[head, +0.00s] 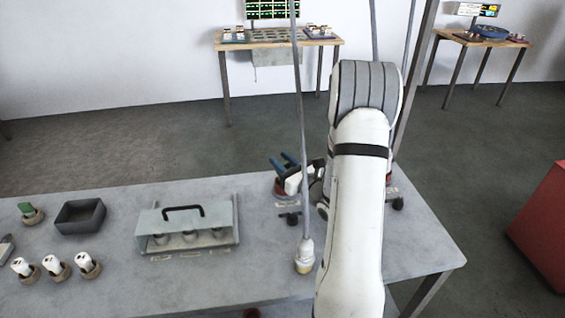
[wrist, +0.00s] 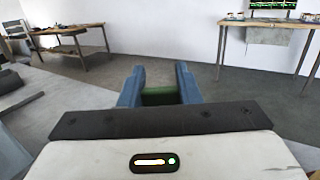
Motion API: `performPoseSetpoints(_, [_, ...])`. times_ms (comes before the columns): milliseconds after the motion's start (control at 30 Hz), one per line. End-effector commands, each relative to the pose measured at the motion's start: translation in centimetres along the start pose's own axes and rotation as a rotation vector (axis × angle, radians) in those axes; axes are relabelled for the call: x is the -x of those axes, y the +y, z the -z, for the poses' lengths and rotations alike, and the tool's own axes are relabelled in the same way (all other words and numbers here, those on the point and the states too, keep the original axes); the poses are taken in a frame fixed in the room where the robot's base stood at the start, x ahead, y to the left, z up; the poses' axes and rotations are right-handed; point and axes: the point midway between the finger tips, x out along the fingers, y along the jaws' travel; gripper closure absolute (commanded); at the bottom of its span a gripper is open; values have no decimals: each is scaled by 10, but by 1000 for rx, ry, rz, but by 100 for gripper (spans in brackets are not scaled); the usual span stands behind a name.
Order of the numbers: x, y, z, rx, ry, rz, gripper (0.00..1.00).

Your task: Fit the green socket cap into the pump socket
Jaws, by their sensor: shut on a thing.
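My gripper (head: 284,163) is over the back edge of the grey table, to the left of my arm. In the wrist view its two blue fingers (wrist: 159,82) are closed on a green piece (wrist: 160,96), which looks like the green socket cap; only part of it shows between them. A second green piece (head: 27,209) sits in a round tan holder at the table's left. Just below the gripper is a dark and red fixture (head: 284,188), partly hidden by the gripper. I cannot tell whether it is the pump socket, or whether the held piece touches it.
A dark open bin (head: 80,217), a clear-covered box with a black handle (head: 165,238) and several white pieces in round holders (head: 56,265) stand on the table's left. A red block (head: 543,215) stands right.

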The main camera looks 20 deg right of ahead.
Motion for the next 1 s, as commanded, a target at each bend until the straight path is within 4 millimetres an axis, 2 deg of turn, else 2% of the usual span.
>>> performPoseSetpoints(267, [0, 0, 1, 0, 0, 0, 96])
performPoseSetpoints(1000, [1, 1, 20, 0, 0, -1, 96])
